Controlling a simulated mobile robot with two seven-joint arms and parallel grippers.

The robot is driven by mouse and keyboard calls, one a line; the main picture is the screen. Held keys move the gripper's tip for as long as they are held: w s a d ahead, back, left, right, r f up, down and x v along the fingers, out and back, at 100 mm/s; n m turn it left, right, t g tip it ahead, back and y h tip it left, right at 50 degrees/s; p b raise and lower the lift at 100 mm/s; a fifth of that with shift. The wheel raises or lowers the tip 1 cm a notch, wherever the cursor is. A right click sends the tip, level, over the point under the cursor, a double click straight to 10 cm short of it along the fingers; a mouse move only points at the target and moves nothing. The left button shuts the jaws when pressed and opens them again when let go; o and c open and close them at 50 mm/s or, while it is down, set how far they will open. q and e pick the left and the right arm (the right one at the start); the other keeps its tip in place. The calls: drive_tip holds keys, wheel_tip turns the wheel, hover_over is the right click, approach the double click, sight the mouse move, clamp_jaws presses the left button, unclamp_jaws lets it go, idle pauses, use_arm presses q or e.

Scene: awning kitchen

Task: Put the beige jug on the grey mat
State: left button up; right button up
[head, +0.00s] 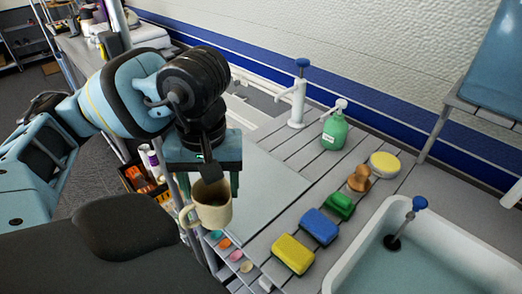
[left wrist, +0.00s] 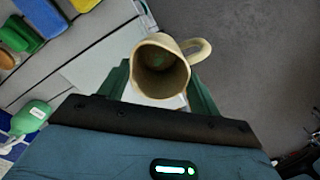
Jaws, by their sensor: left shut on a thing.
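The beige jug (head: 212,206) hangs upright below my left gripper (head: 213,182), whose green fingers are shut on it. In the left wrist view the jug (left wrist: 160,70) sits between the fingers (left wrist: 160,90), opening towards the camera and handle to the right. The grey mat (head: 275,190) lies flat on the slatted counter, right of the jug in the head view. A pale part of it (left wrist: 100,65) shows left of the jug in the left wrist view. The jug appears near the counter's edge, with floor beside it. My right gripper is not in view.
Yellow (head: 293,254), blue (head: 319,227) and green (head: 340,206) sponges and a brown brush (head: 360,178) line the mat's right side. A green soap bottle (head: 335,131) and a white tap (head: 297,100) stand behind. A sink (head: 430,260) is at right.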

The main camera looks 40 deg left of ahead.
use_arm(q)
drive_tip(key=shift+w+a, duration=0.15)
drive_tip(key=shift+r, duration=0.1)
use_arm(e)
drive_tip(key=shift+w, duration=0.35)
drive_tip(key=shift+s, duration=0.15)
